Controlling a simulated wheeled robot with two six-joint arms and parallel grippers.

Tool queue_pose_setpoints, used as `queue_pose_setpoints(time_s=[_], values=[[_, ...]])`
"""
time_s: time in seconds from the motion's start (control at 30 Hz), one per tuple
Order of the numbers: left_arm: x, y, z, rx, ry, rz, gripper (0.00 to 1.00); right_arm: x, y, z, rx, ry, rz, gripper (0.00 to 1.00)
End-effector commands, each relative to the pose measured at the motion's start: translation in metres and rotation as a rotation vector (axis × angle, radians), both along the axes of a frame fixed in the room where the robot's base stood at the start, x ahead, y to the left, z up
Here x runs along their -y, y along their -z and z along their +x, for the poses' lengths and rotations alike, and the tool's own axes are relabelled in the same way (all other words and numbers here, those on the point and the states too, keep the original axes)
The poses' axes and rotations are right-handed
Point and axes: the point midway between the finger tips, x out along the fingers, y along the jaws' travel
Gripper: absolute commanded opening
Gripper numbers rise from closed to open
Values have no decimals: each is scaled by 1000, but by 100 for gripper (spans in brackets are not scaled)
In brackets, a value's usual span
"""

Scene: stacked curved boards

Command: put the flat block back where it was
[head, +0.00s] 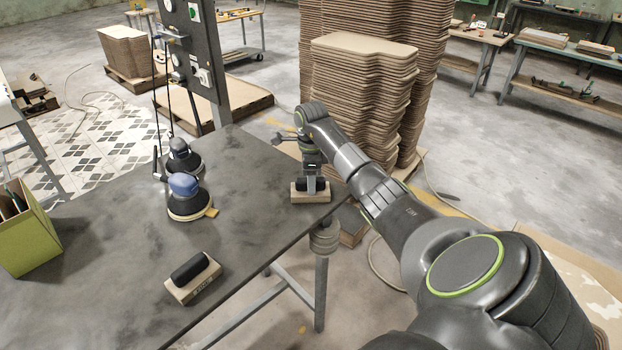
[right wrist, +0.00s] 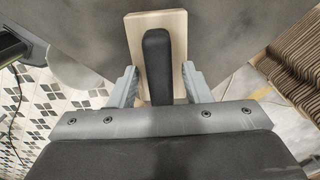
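One flat block (head: 311,195), pale wood with a black handle on top, lies near the table's far right corner. My right gripper (head: 311,179) points down right over it. In the right wrist view the same block (right wrist: 133,38) lies ahead, and the two fingers stand either side of its black handle with a gap on each side. The gripper looks open; whether the fingertips are level with the handle or above it I cannot tell. A second similar flat block (head: 193,284) lies at the table's near edge. My left gripper is not in view.
On the dark table (head: 110,240) stand a blue-topped sander (head: 184,190), a black sander (head: 180,152) behind it and a green box (head: 24,240) at left. A grey post (head: 205,55) rises at the far edge. Tall stacks of curved boards (head: 365,85) stand beyond the table.

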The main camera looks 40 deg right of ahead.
Motion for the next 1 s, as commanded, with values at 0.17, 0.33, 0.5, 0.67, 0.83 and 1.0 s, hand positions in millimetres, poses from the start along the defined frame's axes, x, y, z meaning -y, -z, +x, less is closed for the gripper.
queue_pose_setpoints(time_s=[0.17,0.33,0.5,0.67,0.83,1.0], values=[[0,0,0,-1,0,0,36,0,0,0,0,0,0,45],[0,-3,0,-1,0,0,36,0,-3,0,0,0,0,45],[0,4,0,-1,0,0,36,1,-22,1,4,0,-2,45],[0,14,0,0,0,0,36,1,-60,1,7,0,-3,45],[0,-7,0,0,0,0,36,0,-97,0,0,0,0,45],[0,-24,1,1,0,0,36,0,-113,0,0,0,0,45]])
